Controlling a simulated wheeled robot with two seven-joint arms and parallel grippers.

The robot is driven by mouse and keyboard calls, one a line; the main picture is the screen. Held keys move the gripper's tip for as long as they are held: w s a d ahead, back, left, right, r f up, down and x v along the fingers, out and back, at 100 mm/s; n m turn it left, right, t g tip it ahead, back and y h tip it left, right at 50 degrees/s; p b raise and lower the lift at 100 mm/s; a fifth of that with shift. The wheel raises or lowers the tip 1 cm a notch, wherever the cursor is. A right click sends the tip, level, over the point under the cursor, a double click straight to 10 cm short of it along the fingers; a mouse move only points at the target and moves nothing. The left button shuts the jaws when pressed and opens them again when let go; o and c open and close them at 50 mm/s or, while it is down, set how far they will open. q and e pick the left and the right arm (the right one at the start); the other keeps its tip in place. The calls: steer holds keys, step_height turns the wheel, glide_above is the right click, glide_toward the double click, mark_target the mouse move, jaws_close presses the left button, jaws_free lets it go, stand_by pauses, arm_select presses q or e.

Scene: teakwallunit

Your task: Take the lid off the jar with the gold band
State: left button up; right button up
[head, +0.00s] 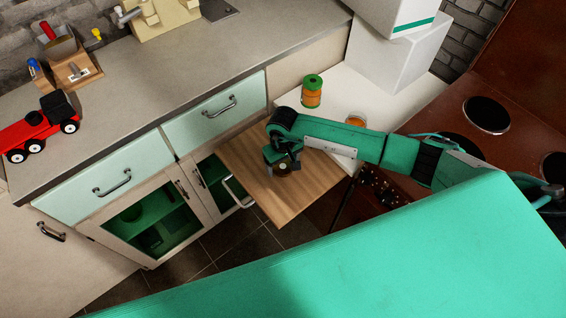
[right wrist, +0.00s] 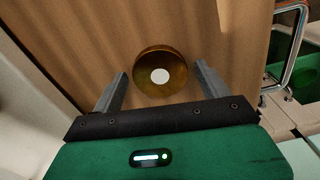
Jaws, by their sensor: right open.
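A round gold-brown piece (right wrist: 160,78) with a white centre is on or just above the wooden board (head: 246,170). It looks like a lid; whether a jar is under it I cannot tell. My right gripper (head: 283,166) is over the board, pointing down. Its open fingers (right wrist: 161,72) are on either side of the round piece, with gaps showing. In the head view the gripper mostly hides this piece. A small orange jar (head: 356,119) and a green and orange canister (head: 312,91) stand on the white counter behind. A gold band is not clear on either. My left gripper is not in view.
The board juts out beside a metal handle (head: 237,191) and an open cupboard door. The grey counter (head: 200,70) holds a red toy truck (head: 40,125). White boxes (head: 395,50) stand behind, and a brown hob (head: 487,114) is at right. The board's front is clear.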

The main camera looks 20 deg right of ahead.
mark_target(283, 166)
steer(key=shift+r, duration=0.3)
arm_select(q)
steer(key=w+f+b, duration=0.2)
steer(key=b, duration=0.1)
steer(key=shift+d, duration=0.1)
arm_select(e)
step_height(283, 166, up, 12)
steer(key=shift+f, duration=0.15)
